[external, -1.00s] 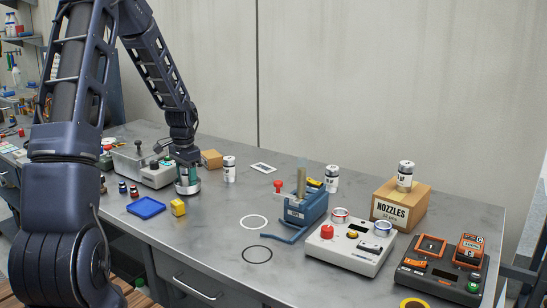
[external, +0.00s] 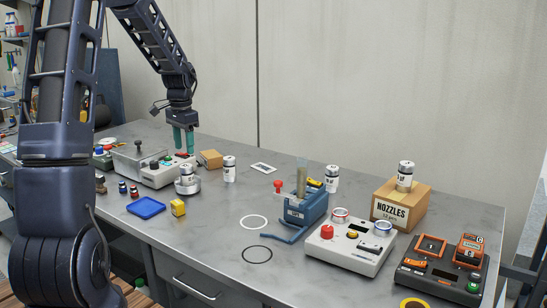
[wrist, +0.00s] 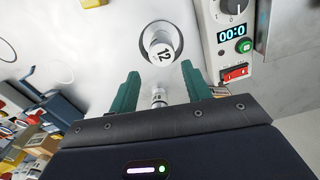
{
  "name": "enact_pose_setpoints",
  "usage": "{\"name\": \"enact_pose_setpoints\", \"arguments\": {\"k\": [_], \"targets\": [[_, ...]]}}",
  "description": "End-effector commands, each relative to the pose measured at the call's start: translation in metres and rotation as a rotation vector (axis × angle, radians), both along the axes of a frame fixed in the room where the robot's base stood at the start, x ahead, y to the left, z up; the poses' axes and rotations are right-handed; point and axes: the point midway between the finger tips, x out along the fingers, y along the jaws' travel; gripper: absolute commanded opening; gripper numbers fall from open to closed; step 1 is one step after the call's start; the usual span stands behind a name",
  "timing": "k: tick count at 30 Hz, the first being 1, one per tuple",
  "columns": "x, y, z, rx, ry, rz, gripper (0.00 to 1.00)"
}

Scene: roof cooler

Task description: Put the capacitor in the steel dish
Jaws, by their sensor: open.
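A white and silver capacitor (external: 187,171) stands upright inside the shallow steel dish (external: 188,188) in the external view. My gripper (external: 184,151) is above and apart from the capacitor, fingers pointing down. In the wrist view its two green fingers (wrist: 160,70) are spread and hold nothing. Another similar can (wrist: 158,97) shows between the fingers, partly hidden by the gripper body.
Similar cans stand right of the dish (external: 229,169), behind the blue holder (external: 332,179) and on the nozzles box (external: 405,176). A control box (external: 155,168) stands close left of the dish. A blue tray (external: 146,207) and yellow cube (external: 178,208) lie in front.

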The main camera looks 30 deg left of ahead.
Motion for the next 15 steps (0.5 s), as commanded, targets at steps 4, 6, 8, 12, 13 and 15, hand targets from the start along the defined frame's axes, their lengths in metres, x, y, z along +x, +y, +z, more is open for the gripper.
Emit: {"name": "enact_pose_setpoints", "arguments": {"k": [4, 6, 8, 12, 13, 15], "targets": [[-0.007, -0.023, 0.026, 0.020, -0.017, 0.001, 0.48], [-0.014, -0.040, 0.043, 0.033, -0.029, 0.005, 0.48], [-0.021, -0.055, 0.059, 0.044, -0.042, 0.011, 0.48], [-0.041, -0.090, 0.092, 0.065, -0.072, 0.023, 0.48], [-0.045, -0.098, 0.098, 0.068, -0.077, 0.027, 0.48], [-0.057, -0.114, 0.113, 0.075, -0.094, 0.034, 0.48]]}}
